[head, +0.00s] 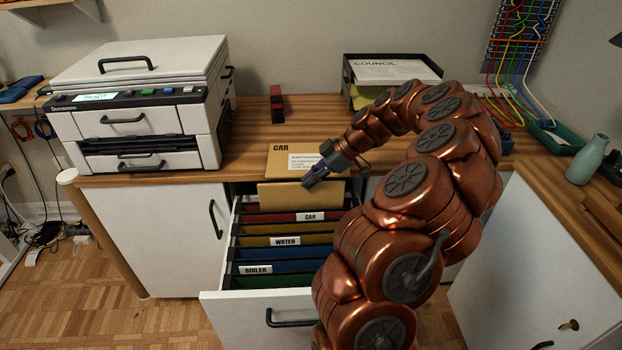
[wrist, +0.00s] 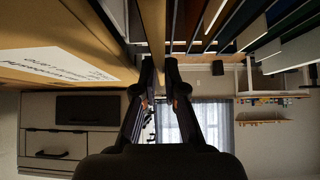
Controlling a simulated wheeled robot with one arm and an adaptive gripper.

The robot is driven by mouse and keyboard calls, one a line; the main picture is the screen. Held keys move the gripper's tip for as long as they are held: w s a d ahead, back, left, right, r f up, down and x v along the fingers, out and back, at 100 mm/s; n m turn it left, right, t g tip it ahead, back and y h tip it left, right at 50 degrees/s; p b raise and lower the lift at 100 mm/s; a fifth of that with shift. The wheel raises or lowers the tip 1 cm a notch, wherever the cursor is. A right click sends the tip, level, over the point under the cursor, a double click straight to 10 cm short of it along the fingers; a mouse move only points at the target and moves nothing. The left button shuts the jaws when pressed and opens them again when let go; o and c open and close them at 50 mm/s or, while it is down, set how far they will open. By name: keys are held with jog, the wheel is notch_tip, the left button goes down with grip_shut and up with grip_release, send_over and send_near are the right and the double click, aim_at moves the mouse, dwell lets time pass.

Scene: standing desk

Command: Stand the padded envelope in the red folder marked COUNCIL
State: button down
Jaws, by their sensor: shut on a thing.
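My gripper (head: 309,183) is shut on the top edge of a plain tan piece, seemingly the padded envelope (head: 285,196), which hangs upright at the back of the open drawer. In the wrist view my gripper (wrist: 160,68) pinches its thin tan edge (wrist: 156,32). Its lower part is hidden behind the hanging folders. The red folder (head: 285,217) in front of it carries a label reading CAR. The only COUNCIL lettering I see is on a white paper (head: 385,70) in the black tray at the back of the desk.
A printer (head: 140,100) stands left.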

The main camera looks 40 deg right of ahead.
jog(key=shift+f, duration=0.25)
jog(key=c, duration=1.2)
grip_release()
jog(key=v, duration=1.2)
